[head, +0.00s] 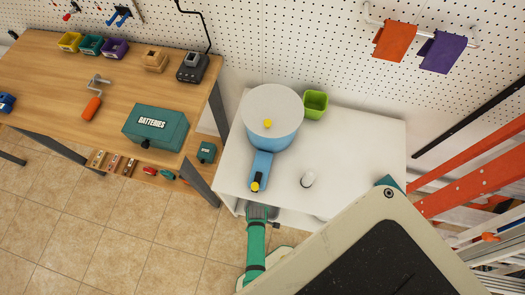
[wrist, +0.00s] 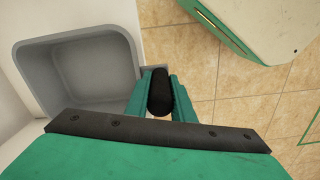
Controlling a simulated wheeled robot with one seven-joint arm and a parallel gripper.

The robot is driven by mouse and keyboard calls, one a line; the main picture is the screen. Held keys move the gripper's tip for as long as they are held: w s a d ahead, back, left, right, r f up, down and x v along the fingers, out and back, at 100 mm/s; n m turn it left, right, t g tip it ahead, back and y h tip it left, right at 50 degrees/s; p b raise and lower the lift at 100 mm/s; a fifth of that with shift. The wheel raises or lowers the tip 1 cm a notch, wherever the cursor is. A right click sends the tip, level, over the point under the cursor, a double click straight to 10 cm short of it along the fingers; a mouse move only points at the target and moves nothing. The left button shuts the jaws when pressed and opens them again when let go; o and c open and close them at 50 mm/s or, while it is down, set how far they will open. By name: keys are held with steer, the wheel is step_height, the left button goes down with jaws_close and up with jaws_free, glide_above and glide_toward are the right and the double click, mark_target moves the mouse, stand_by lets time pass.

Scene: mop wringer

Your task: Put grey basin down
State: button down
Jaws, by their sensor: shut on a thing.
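The grey basin (wrist: 85,72) shows in the wrist view at the upper left, empty inside, with its opening facing the camera. A black rounded handle (wrist: 159,92) lies at its right side, between the two teal fingers of my gripper (wrist: 160,85). My gripper is shut on this handle, which appears joined to the basin by a small grey piece. In the head view my green gripper (head: 258,212) reaches to the front edge of the white cabinet (head: 350,135). The basin is hidden there, and what is under it cannot be seen.
A wooden workbench (head: 50,80) stands left. Orange ladder parts (head: 470,180) are at right. Tiled floor (head: 130,225) is open at front left.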

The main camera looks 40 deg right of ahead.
steer(key=shift+w+d+f, duration=0.55)
steer(key=shift+w+d, duration=0.3)
steer(key=shift+d, duration=0.15)
steer(key=shift+w+d+f, duration=0.6)
steer(key=shift+w+d, duration=0.2)
steer(key=shift+d, duration=0.15)
steer(key=shift+w+d+f, duration=0.55)
steer(key=shift+w+d, duration=0.3)
steer(key=shift+d, duration=0.15)
steer(key=shift+f, duration=0.1)
steer(key=c, duration=1.5)
jaws_free()
steer(key=shift+c, duration=0.2)
